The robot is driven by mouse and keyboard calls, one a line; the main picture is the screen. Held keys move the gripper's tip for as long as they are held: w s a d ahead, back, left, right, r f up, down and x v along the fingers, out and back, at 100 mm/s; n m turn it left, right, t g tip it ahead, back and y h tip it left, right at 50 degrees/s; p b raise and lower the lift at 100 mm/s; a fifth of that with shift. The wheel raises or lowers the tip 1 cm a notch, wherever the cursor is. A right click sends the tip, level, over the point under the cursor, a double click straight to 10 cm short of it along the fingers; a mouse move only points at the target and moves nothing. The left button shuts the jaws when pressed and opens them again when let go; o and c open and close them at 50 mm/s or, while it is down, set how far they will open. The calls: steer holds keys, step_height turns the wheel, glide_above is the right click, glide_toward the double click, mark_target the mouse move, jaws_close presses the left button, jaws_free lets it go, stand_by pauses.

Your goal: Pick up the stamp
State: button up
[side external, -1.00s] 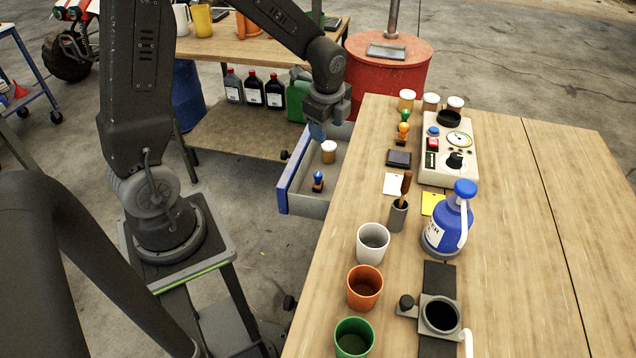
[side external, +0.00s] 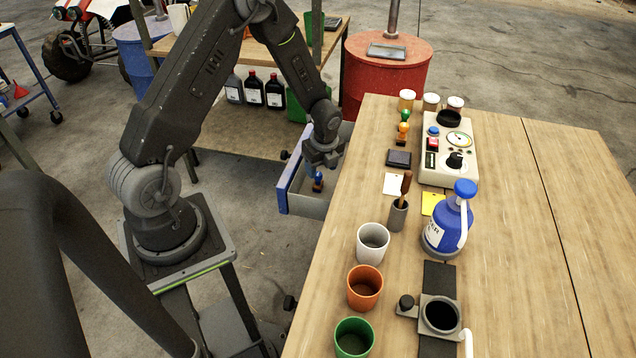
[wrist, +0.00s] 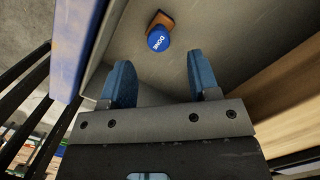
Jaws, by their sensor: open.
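The stamp (side external: 318,183) has a blue knob and an orange-brown base and stands in the open drawer (side external: 309,206) at the side of the workbench. In the wrist view the stamp's round blue top (wrist: 159,39) carries white lettering and lies ahead of the fingertips, roughly centred between them. My gripper (wrist: 160,75) is open with its two blue fingers apart and nothing between them. In the side view my gripper (side external: 317,170) is over the drawer, just above the stamp, and partly covers it.
The blue drawer front (side external: 290,178) and the workbench edge (side external: 330,205) flank the drawer space.

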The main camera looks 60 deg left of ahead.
mark_target(318, 174)
steer(key=f, duration=0.1)
steer(key=a+f, duration=0.1)
steer(key=f, duration=0.3)
steer(key=shift+a, duration=0.3)
steer(key=c, duration=1)
